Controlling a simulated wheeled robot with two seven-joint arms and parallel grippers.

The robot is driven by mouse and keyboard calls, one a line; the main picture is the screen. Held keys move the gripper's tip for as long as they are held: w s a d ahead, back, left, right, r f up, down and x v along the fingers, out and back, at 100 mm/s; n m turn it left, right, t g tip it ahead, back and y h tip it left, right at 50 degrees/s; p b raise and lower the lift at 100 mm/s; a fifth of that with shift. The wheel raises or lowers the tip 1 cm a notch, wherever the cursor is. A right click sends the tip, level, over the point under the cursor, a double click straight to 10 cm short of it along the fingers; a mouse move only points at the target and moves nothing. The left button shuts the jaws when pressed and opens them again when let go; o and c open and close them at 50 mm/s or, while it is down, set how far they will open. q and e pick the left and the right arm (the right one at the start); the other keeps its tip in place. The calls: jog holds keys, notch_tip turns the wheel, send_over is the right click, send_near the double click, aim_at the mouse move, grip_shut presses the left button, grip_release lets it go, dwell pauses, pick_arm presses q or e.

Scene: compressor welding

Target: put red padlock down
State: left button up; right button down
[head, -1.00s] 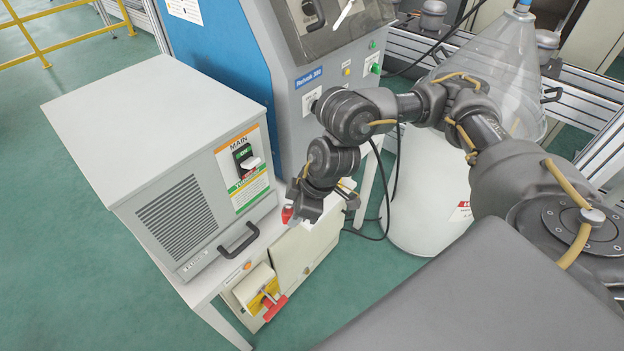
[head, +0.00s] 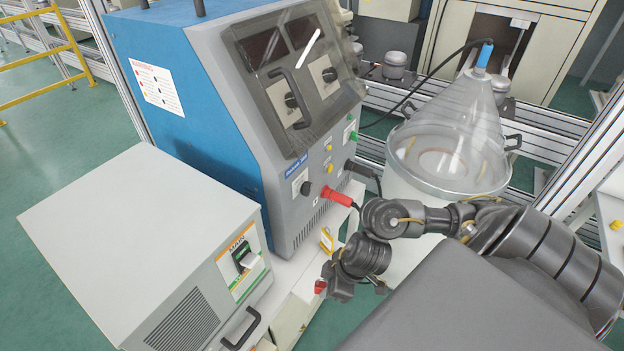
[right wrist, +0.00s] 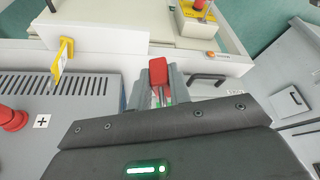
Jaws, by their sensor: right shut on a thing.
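My right gripper (head: 328,284) is shut on the red padlock (head: 320,286), low in the middle of the head view. The padlock's red body sticks out past the fingertips. In the right wrist view the padlock (right wrist: 158,70) sits between the grey fingers of the gripper (right wrist: 160,90), its metal shackle towards the palm. Whether it touches anything below cannot be told. The white table (head: 284,274) runs between the MAIN cabinet and the blue-grey machine. My left gripper is not in view.
The MAIN cabinet (head: 140,215), with a black handle (head: 241,330), stands left of the gripper. The blue-grey machine (head: 235,130) with a red plug (head: 340,197) stands behind. A yellow tag (head: 326,240) is close by. A clear cone-topped drum (head: 445,150) stands at right.

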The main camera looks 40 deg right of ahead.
jog(key=shift+w+f, duration=0.1)
jog(key=shift+w, duration=0.05)
jog(key=w+d+f+b, duration=0.1)
jog(key=w+d+f, duration=0.3)
jog(key=w, duration=0.4)
jog(key=b, duration=0.1)
send_over(308, 269)
jog(key=s, duration=0.2)
jog(key=f, duration=0.5)
jog(key=shift+w+d, duration=0.2)
jog(key=shift+d, duration=0.1)
jog(key=shift+w+f, duration=0.1)
jog(key=shift+f, duration=0.2)
notch_tip(308, 269, down, 3)
jog(key=shift+w+d+f, duration=0.1)
jog(key=shift+f, duration=0.05)
jog(key=shift+f, duration=0.15)
jog(key=c, duration=1.3)
grip_release()
